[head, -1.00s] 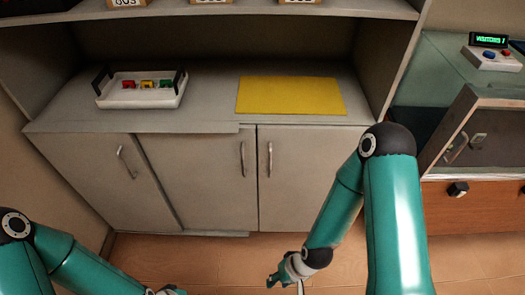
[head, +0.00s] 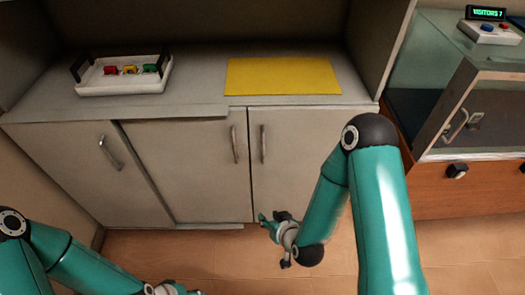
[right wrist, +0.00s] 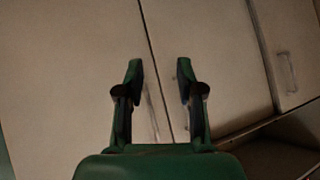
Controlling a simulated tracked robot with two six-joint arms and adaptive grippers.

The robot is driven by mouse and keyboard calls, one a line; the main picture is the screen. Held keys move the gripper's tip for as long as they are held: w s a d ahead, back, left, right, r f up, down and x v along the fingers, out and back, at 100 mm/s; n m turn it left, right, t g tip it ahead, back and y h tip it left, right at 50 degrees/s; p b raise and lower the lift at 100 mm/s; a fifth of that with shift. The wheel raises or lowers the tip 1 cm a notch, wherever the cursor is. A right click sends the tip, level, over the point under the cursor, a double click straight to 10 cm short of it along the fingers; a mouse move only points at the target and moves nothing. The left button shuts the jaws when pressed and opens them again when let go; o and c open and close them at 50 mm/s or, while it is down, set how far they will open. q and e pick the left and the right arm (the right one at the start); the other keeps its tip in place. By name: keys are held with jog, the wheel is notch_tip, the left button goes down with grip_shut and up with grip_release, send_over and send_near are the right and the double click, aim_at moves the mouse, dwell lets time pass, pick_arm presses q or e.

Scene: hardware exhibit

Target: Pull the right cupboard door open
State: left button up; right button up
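The right cupboard door (head: 300,180) is a pale grey panel, closed, with a vertical metal handle (head: 262,143) near its left edge. My right arm covers part of its right side. My right gripper (head: 272,218) is low in front of the door, below the handle and apart from it. In the right wrist view the gripper (right wrist: 160,68) is open and empty. A handle (right wrist: 152,108) shows between its fingers, beyond them, beside the door seam. My left gripper (head: 172,289) is at the bottom edge, mostly cut off, so its fingers cannot be judged.
The middle door (head: 185,165) and left door (head: 75,165) are closed. On the counter are a white tray (head: 125,88) with small coloured pieces and a yellow mat (head: 283,77). A glass case (head: 490,110) over an orange drawer unit (head: 475,195) stands at right. Floor in front is clear.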

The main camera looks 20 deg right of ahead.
aim_at(263, 144)
pick_arm(q)
notch_tip(263, 144, down, 5)
jog(key=b, duration=0.4)
pick_arm(e)
jog(key=w+d+r+t+h, duration=0.3)
jog(key=w+r+t, duration=0.2)
jog(key=r+t, duration=0.35)
pick_arm(q)
notch_tip(263, 144, up, 4)
jog(key=p, duration=0.4)
pick_arm(e)
jog(key=w, duration=0.5)
jog(key=w+d, duration=0.1)
jog(key=w, duration=1)
jog(key=shift+w+d+r, duration=0.2)
jog(key=shift+w+r, duration=0.05)
jog(key=shift+r, duration=0.15)
grip_shut()
